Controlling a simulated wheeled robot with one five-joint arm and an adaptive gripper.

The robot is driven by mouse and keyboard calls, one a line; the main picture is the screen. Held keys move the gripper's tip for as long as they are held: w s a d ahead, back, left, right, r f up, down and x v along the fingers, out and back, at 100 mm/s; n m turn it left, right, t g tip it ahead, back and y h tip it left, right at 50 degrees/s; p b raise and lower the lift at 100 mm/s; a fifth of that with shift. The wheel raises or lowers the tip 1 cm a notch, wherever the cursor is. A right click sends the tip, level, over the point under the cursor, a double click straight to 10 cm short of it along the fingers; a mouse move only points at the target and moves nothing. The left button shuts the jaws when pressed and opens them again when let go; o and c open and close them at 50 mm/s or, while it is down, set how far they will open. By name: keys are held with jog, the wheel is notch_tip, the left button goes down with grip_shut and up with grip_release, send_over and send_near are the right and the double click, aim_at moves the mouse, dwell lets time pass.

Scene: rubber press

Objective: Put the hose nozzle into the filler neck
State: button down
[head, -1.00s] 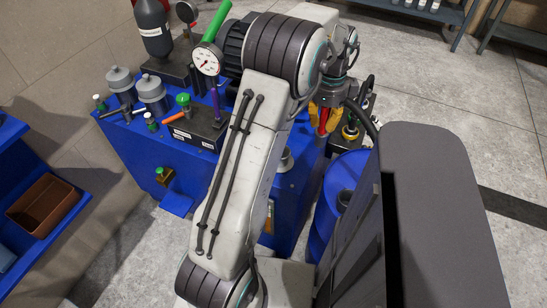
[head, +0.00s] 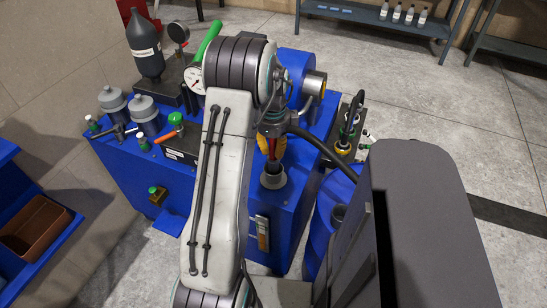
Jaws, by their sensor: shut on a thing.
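My gripper (head: 271,144) is shut on the hose nozzle (head: 272,149), whose red part shows just under the gripper. A black hose (head: 318,147) runs from it to the right. The grey filler neck (head: 273,181) stands on the blue machine (head: 240,195), directly below the gripper in the picture. The nozzle's dark lower end overlaps the mouth of the neck in this view. I cannot tell whether it is inside the mouth or still above it. My arm hides part of the machine's top to the left.
A pressure gauge (head: 195,80), a green handle (head: 208,40), a black bottle (head: 145,45) and grey caps (head: 144,110) crowd the machine's top at left. A blue drum (head: 325,225) stands at right. A fitting stand (head: 345,130) is behind it. Open floor lies beyond.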

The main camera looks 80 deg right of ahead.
aim_at(274, 159)
notch_tip(274, 159, down, 3)
jog(key=shift+r+p, duration=0.2)
jog(key=shift+p, duration=0.35)
jog(key=shift+f, duration=0.7)
jog(key=shift+f, duration=0.1)
jog(key=shift+f+b, duration=0.25)
jog(key=shift+b, duration=0.15)
jog(key=c, duration=1.2)
grip_release()
